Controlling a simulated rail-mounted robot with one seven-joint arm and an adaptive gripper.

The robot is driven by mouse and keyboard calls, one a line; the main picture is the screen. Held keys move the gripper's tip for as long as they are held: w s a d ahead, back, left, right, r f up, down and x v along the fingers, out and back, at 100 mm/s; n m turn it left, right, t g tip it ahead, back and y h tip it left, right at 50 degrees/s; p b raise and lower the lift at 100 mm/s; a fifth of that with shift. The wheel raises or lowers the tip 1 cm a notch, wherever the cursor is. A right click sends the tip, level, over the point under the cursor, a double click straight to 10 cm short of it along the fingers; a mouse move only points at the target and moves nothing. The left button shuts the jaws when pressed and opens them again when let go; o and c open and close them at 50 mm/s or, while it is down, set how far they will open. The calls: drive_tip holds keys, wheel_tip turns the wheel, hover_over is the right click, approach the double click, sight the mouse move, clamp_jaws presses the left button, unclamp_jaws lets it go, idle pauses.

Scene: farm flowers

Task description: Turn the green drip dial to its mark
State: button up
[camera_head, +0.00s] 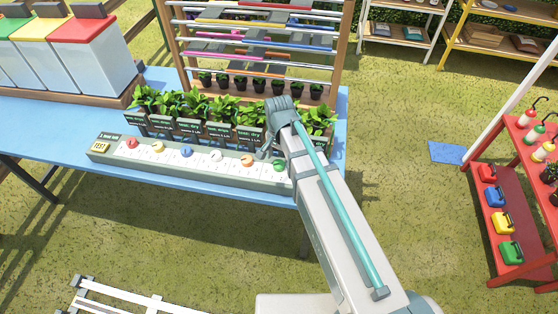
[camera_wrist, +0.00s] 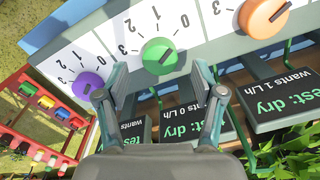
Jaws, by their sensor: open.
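The green drip dial (camera_wrist: 153,50) is a round knob with a dark pointer mark on a white scale numbered 0 to 3. In the wrist view it sits ahead of my gripper (camera_wrist: 160,80), roughly centred between the two fingers, which are open and empty. The mark lies on the knob's right side in that view, toward the 0 side of the scale. In the head view the green dial (camera_head: 279,165) is near the panel's right end, and my gripper (camera_head: 268,148) hangs over the plant signs just behind it. Contact with the dial is not visible.
A purple dial (camera_wrist: 86,83) and an orange dial (camera_wrist: 265,18) flank the green one. Dark plant signs (camera_wrist: 182,118) stand under my fingers, with leafy plants (camera_head: 195,105) behind the panel (camera_head: 107,157).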

sight(279, 165)
drive_tip(key=shift+f, duration=1.45)
drive_tip(key=c, duration=1.1)
drive_tip(key=shift+c, duration=0.2)
